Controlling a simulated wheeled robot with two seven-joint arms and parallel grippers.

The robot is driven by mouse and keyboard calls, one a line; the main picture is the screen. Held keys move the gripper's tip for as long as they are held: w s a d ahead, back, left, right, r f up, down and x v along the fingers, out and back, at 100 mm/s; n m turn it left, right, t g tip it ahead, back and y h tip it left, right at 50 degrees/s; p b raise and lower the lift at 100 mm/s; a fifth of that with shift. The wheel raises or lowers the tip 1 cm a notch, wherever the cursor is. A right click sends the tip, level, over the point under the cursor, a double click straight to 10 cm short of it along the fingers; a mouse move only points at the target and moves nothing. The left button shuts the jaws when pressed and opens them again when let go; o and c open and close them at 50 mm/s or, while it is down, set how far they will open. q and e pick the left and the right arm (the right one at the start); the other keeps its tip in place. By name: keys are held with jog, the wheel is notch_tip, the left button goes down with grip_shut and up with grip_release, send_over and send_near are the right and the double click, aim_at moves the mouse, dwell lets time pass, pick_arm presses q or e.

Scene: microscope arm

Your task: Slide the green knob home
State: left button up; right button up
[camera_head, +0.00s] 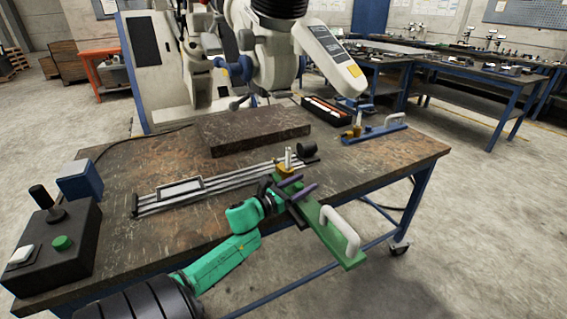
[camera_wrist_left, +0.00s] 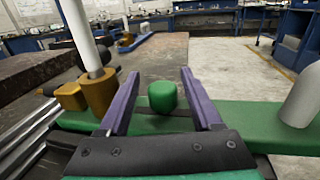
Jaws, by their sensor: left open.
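The green knob (camera_wrist_left: 162,97) is a short rounded block in the left wrist view, on or just above a green bar (camera_wrist_left: 258,118). My left gripper (camera_wrist_left: 158,73) is open, with one purple finger on each side of the knob and a gap to each. I cannot tell its depth relative to the fingertips. In the head view, my left gripper (camera_head: 308,182) is over the green bar (camera_head: 326,248), and the knob is not clearly visible there. The bar carries a white handle (camera_head: 341,229) at its near end. My right gripper is not in view.
A control box (camera_head: 55,245) stands at left. A blue bar (camera_head: 376,135) lies at the back right.

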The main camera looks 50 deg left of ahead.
pick_arm(q)
jog(key=s, duration=0.4)
jog(key=s+a, duration=0.1)
jog(key=s, duration=0.4)
jog(key=s+b, duration=0.1)
jog(key=s, duration=0.3)
jog(key=shift+s+a+r, duration=0.1)
jog(key=shift+s+a, duration=0.05)
